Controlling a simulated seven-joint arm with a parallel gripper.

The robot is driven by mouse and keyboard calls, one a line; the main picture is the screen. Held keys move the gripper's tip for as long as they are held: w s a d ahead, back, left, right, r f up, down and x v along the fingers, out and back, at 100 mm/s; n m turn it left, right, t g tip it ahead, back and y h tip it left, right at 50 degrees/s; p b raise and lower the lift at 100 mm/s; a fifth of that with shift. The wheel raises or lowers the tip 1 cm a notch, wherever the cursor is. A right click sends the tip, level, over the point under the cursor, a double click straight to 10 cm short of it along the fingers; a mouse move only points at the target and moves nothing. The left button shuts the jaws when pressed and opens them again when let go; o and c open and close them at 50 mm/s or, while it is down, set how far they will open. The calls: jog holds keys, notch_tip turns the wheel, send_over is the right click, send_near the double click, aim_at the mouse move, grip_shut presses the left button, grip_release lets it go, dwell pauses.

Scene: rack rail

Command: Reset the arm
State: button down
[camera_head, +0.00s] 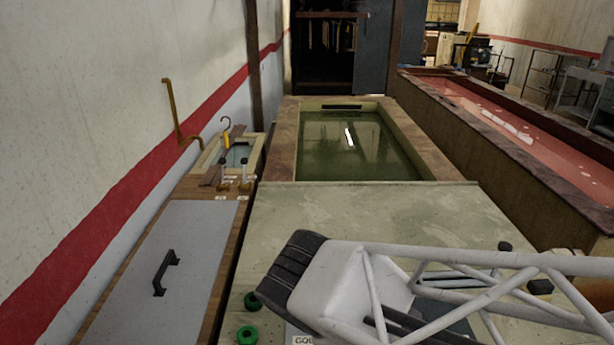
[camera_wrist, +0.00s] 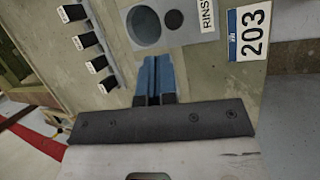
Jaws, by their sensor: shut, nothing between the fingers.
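In the head view my white truss-like arm reaches in from the right over the pale green worktop. I cannot make out the fingers there.
Near the fingers are a grey plate with round holes (camera_wrist: 185,30), a "203" sign (camera_wrist: 248,32) and several black-and-white blocks (camera_wrist: 84,40). In the head view, a green-water tank (camera_head: 440,168) stands behind the worktop (camera_head: 380,210). A handled lid (camera_head: 190,250) and green knobs (camera_head: 247,335) are left.

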jog(key=d+r+m+y, duration=0.4)
jog(key=d+m, duration=0.7)
jog(key=m, duration=0.5)
jog(key=shift+d+r+g+y, duration=0.3)
jog(key=shift+r, duration=0.4)
dwell(0.7)
